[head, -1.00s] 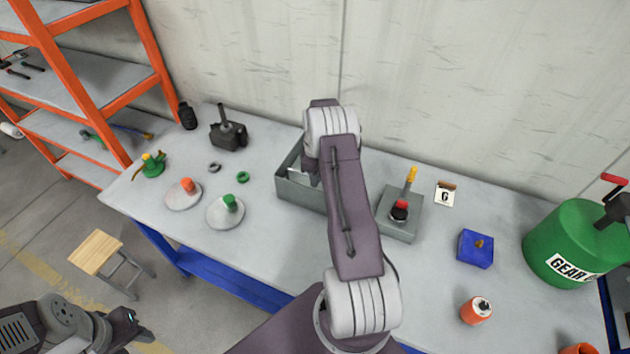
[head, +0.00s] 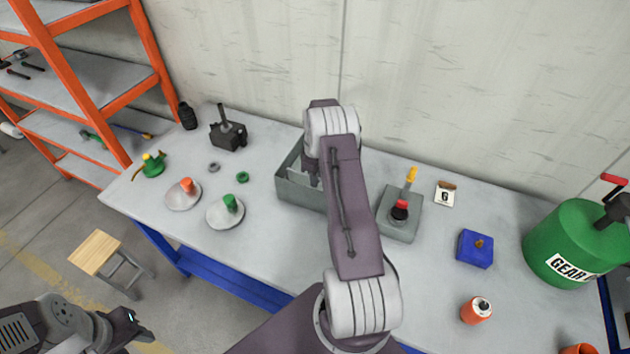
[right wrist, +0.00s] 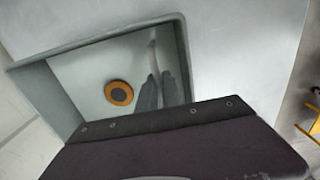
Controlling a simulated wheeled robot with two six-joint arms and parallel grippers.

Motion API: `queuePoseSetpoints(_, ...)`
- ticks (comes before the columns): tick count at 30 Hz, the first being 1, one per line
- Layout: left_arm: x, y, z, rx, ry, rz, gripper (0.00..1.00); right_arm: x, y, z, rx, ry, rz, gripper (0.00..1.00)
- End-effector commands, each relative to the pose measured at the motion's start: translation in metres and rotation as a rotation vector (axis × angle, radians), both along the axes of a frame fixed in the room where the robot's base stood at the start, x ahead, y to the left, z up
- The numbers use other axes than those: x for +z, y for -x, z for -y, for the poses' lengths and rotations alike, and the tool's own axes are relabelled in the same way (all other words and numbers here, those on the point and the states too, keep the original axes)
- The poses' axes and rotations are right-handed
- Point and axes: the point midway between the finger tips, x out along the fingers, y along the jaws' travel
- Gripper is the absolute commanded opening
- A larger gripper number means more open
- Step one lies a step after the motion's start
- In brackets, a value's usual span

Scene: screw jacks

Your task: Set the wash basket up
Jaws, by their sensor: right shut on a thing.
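A grey open-topped bin (head: 304,196) stands on the table, partly hidden behind my right arm. My right gripper (right wrist: 163,80) reaches down inside it, with its fingers close together on a thin pale upright piece (right wrist: 153,50). Most of that piece is hidden by the fingers, and I cannot tell whether it is part of a basket.
Right of the bin is a grey box with a red-topped knob (head: 399,212). A blue block (head: 475,248), an orange cylinder (head: 476,310) and a green drum (head: 568,243) stand farther right. Two pale discs (head: 224,213) and a dark jack (head: 229,134) are left.

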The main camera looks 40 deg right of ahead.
Motion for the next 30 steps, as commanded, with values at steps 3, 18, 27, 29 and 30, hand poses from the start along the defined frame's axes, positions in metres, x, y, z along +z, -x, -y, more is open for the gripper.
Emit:
queuePoseSetpoints(3, 0.003, 0.000, 0.000, 0.000, 0.000, 0.000, 0.40, 0.004, 0.000, 0.000, 0.000, 0.000, 0.000, 0.00)
queuePoseSetpoints(18, 0.015, 0.000, 0.000, 0.000, 0.000, 0.000, 0.40, 0.023, -0.002, 0.002, 0.000, 0.006, 0.009, 0.00)
queuePoseSetpoints(27, 0.021, 0.000, 0.000, 0.000, 0.000, 0.000, 0.40, 0.033, -0.003, 0.003, 0.000, 0.008, 0.011, 0.00)
queuePoseSetpoints(29, 0.023, 0.000, 0.000, 0.000, 0.000, 0.000, 0.40, 0.035, -0.003, 0.003, 0.000, 0.008, 0.011, 0.00)
queuePoseSetpoints(30, 0.024, 0.000, 0.000, 0.000, 0.000, 0.000, 0.40, 0.036, -0.003, 0.003, 0.000, 0.008, 0.011, 0.00)
